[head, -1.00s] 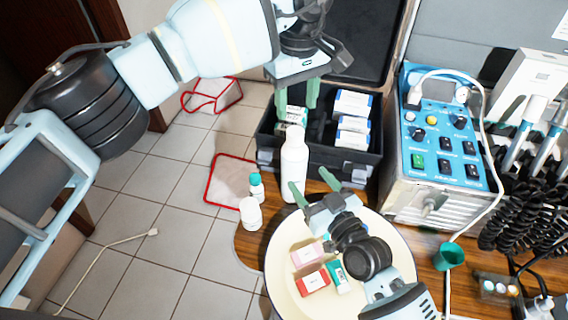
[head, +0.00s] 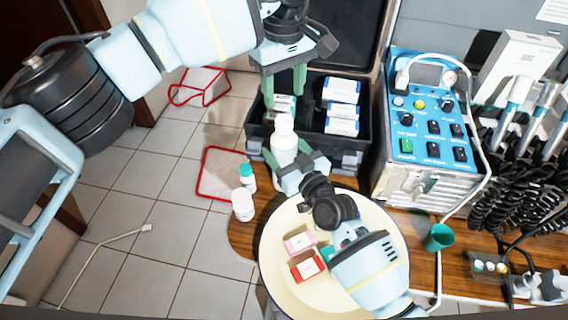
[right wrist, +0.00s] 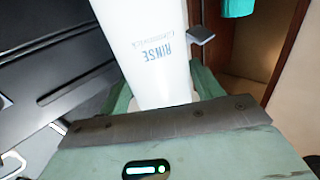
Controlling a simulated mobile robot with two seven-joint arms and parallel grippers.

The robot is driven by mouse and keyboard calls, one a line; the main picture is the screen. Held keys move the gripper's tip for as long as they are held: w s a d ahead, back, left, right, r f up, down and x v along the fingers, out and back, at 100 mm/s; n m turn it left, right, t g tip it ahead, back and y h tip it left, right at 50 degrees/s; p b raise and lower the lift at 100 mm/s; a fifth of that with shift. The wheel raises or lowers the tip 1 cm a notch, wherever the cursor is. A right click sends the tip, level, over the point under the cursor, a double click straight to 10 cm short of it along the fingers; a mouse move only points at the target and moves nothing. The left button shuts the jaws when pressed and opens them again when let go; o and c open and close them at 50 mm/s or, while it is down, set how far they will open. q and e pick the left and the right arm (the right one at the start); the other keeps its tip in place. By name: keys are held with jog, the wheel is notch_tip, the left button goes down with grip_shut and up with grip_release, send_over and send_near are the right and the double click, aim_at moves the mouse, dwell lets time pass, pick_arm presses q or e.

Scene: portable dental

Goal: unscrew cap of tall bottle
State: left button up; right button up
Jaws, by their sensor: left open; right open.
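The tall white bottle (head: 284,136) stands upright on the wooden table, with its white top (head: 284,121) uppermost. The word RINSE shows on the bottle in the right wrist view (right wrist: 155,50). My left gripper (head: 284,97) is open and empty, pointing down above the bottle top and apart from it. My right gripper (head: 287,158) is open, with its green fingers on either side of the bottle's body. The right wrist view shows the bottle between these fingers; whether they touch it I cannot tell. The bottle's lower part is partly hidden by my right gripper.
A white bottle (head: 243,205) and a teal-capped bottle (head: 248,179) stand left of it. A black case (head: 348,150) with white boxes is behind. A round cream tray (head: 283,282) holds small boxes in front. A blue control unit (head: 430,125) stands right.

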aim_at(284, 119)
jog(key=shift+w+a, duration=0.1)
jog(key=shift+w, duration=0.05)
jog(key=shift+c, duration=0.2)
grip_shut()
pick_arm(q)
jog(key=m, duration=0.4)
jog(key=shift+m, duration=0.3)
jog(key=shift+f, duration=4)
jog(key=shift+c, duration=0.4)
